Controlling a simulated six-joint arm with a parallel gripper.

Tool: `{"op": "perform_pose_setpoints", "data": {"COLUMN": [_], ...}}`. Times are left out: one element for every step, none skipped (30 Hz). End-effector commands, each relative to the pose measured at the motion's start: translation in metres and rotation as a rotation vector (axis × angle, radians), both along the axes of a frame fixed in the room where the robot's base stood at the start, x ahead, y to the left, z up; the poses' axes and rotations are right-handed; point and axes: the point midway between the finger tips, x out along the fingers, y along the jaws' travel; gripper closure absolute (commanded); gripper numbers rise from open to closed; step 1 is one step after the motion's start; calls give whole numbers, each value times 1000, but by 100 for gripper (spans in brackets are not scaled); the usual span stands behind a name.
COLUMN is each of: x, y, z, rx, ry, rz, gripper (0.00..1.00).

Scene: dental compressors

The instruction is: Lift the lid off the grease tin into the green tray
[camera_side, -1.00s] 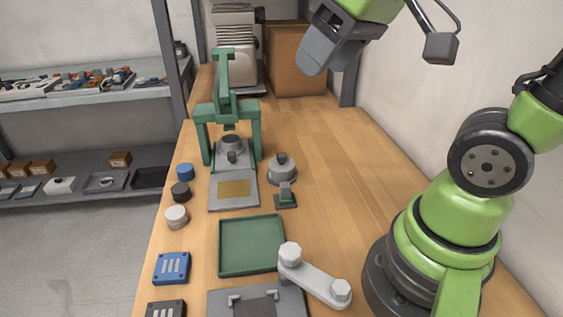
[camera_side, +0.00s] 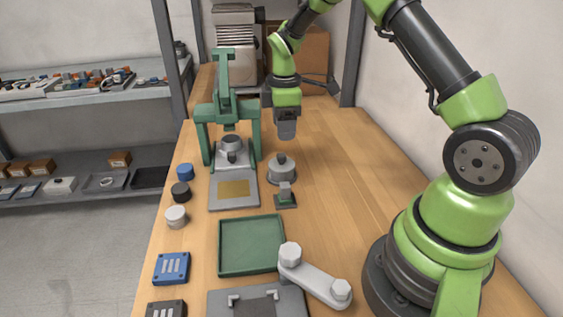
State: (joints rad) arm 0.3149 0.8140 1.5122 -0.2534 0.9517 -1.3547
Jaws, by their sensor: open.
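The grease tin (camera_side: 281,177) is a grey round tin standing on the bench to the right of the green press. Its lid (camera_side: 281,163), with a small knob on top, sits on it. My gripper (camera_side: 287,138) points down just above and slightly right of the lid, apart from it. It is open and empty, though the gap between its fingers is hard to see from this side. The green tray (camera_side: 251,271) lies flat and empty on the bench, nearer the camera than the tin.
A green press (camera_side: 223,110) stands close left of the tin. A small green-based block (camera_side: 285,198) stands just in front of the tin. A grey lever arm (camera_side: 313,282) lies right of the tray's near corner. Small blue, black and white round parts line the left edge.

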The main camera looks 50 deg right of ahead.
Motion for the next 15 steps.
{"op": "perform_pose_setpoints", "data": {"x": [0,0,0,0,0,0,0,0,1,1,2,3,3,3,3], "y": [0,1,1,1,1,1,1,2,2,3,3,4,4,4,4], "z": [-8,-12,-17,-19,-21,-23,-26,-29,-34,-38,-43,-50,-55,-59,-64], "rx": [1,1,1,1,1,1,1,1,1,1,1,2,2,3,3], "ry": [4,4,3,3,1,1,1,3,3,3,4,4,4,3,3], "rz": [0,-1,-1,-2,-1,-1,-1,-1,-1,-1,-1,-1,-1,-2,-2], "gripper": [47,47,47,47,47,47,47,47,47,47,47,47,47,47,47]}}
